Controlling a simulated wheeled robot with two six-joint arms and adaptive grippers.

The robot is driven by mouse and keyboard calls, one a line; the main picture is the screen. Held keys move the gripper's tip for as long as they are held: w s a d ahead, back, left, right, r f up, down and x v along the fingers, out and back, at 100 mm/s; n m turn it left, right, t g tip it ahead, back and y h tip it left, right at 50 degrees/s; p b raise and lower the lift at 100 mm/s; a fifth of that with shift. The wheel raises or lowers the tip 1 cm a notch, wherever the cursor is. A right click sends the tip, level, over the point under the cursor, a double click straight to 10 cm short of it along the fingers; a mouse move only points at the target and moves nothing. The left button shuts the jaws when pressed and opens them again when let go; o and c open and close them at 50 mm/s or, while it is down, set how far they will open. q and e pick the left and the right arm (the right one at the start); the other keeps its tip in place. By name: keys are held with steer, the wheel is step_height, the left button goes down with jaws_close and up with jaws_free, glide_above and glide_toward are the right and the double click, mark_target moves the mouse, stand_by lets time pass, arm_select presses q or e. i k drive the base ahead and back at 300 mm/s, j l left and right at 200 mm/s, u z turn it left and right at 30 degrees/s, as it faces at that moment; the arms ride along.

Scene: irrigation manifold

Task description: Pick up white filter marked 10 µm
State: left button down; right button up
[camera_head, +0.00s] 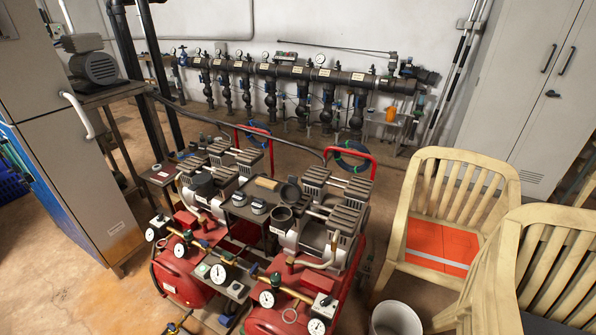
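I cannot make out a white filter marked 10 µm; any such marking is too small to read. Small round pale-topped items (259,207) sit on a grey surface between two red compressors, and I cannot tell what they are. Dark cylindrical parts (290,192) stand beside them. The manifold (300,72), a dark pipe with gauges, labels and several downward valves, runs along the back wall. Neither of my grippers is in view.
The left red compressor (182,280) and right red compressor (285,315) fill the centre. Cream chairs (462,170) stand on the right, one bearing an orange-red item (440,245). A white bucket (395,319) is at the front. Grey cabinets flank both sides. Floor is open at lower left.

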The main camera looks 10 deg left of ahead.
mark_target(240, 199)
steer(key=k+j, duration=0.15)
steer(key=j, duration=0.25)
steer(key=k+j+u, duration=0.15)
steer(key=j, duration=0.25)
steer(key=k+j, duration=0.1)
steer(key=j, duration=0.3)
steer(key=k+j+u, duration=0.1)
steer(key=j, duration=0.3)
steer(key=k+j, duration=0.1)
steer(key=j, duration=0.35)
steer(key=i+j+u, duration=0.2)
steer(key=i+j, duration=0.25)
steer(key=i+j+u, duration=0.2)
steer(key=i+j, duration=0.2)
steer(key=i, duration=0.2)
steer(key=i+l, duration=0.1)
steer(key=i, duration=0.2)
